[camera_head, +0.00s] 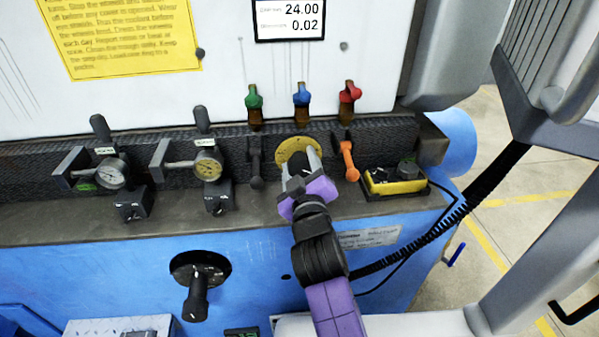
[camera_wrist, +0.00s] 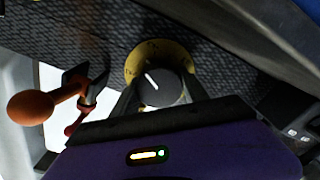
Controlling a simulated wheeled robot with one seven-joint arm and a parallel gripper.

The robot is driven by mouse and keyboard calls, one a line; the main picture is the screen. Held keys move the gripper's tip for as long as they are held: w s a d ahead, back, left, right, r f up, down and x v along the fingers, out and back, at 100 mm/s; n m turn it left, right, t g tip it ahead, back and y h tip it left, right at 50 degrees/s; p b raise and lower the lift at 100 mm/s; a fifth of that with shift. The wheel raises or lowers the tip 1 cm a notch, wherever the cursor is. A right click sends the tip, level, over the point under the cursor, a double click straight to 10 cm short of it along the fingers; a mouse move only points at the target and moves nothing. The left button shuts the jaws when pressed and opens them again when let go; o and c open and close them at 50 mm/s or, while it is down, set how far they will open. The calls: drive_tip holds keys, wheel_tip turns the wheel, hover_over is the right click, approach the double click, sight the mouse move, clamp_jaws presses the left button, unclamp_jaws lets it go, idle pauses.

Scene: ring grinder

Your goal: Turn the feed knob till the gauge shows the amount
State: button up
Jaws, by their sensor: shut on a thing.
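A round black knob with a white pointer line sits on a yellow round plate, shown in the wrist view (camera_wrist: 162,86). In the head view the plate (camera_head: 297,146) shows above my gripper. My gripper (camera_head: 297,167) is shut on this knob, one finger on each side; it also shows in the wrist view (camera_wrist: 162,94). The knob's line points up and slightly left in the wrist view.
Green (camera_head: 254,98), blue (camera_head: 301,95) and red (camera_head: 349,93) valve handles stand above. An orange lever (camera_head: 348,158) is close right of my gripper, also in the wrist view (camera_wrist: 35,106). A yellow control box (camera_head: 394,180) lies further right. A black crank (camera_head: 197,290) juts out lower left.

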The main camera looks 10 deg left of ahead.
drive_tip(key=m, duration=0.1)
drive_tip(key=m+b, duration=0.2)
drive_tip(key=shift+d+f+m, duration=0.1)
drive_tip(key=shift+f+m, duration=0.15)
drive_tip(key=shift+m, duration=0.15)
drive_tip(key=shift+m+b, duration=1.2)
drive_tip(key=shift+m, duration=0.6)
drive_tip(key=o, duration=1.3)
drive_tip(key=shift+o, duration=0.3)
drive_tip(key=shift+r, duration=0.15)
